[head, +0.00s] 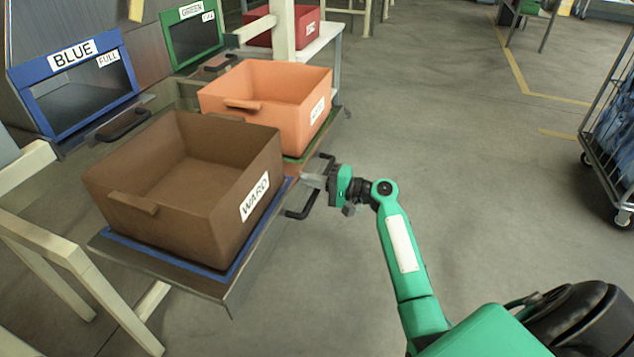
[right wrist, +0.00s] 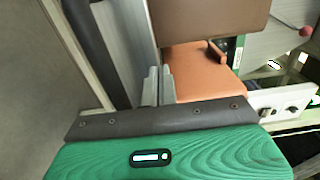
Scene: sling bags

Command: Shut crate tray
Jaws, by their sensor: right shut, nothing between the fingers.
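A brown crate (head: 185,185) with a WARD label sits on a blue-edged tray (head: 228,280) that is out in front of the bay marked BLUE. The tray has a dark bar handle (head: 300,212) on its right edge. My right gripper (head: 307,180) is shut and empty, with its fingertips close beside that handle; I cannot tell whether they touch. In the right wrist view the shut fingers (right wrist: 158,86) point toward the brown crate (right wrist: 205,20), with a dark bar (right wrist: 92,45) to their left. My left gripper is not in view.
An orange crate (head: 265,97) stands behind, on a green-edged tray (head: 303,158). Bays marked BLUE (head: 80,90) and GREEN (head: 193,35) stand at the left. A wire cart (head: 612,125) is at the far right. The floor right of my arm is clear.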

